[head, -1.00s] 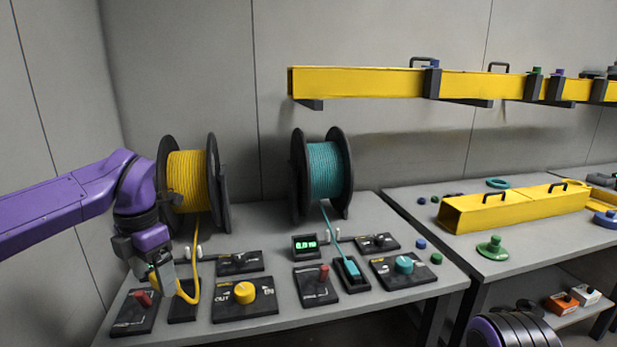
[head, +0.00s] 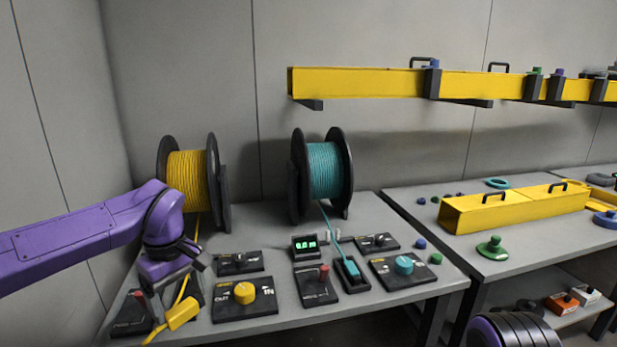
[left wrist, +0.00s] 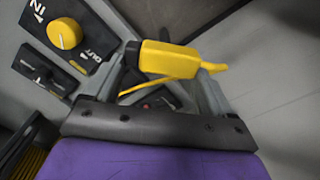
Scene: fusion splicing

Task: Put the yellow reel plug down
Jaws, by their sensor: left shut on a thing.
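The yellow reel plug (head: 182,312) is a small yellow block with a cable. My left gripper (head: 172,305) is shut on it and holds it near the table's front left edge. In the left wrist view the plug (left wrist: 170,57) lies across between the two fingers of the gripper (left wrist: 165,80). The yellow cable (head: 196,228) runs up from there to the yellow reel (head: 187,180). The dark holder at the front left is mostly hidden behind my gripper and the cable. My right gripper is not in view.
A panel with a yellow knob (head: 244,292) stands just right of the plug. A lever panel (head: 130,313) is at the left. A teal plug (head: 350,268) sits in its holder beside another lever panel (head: 318,285). The teal reel (head: 323,170) stands behind.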

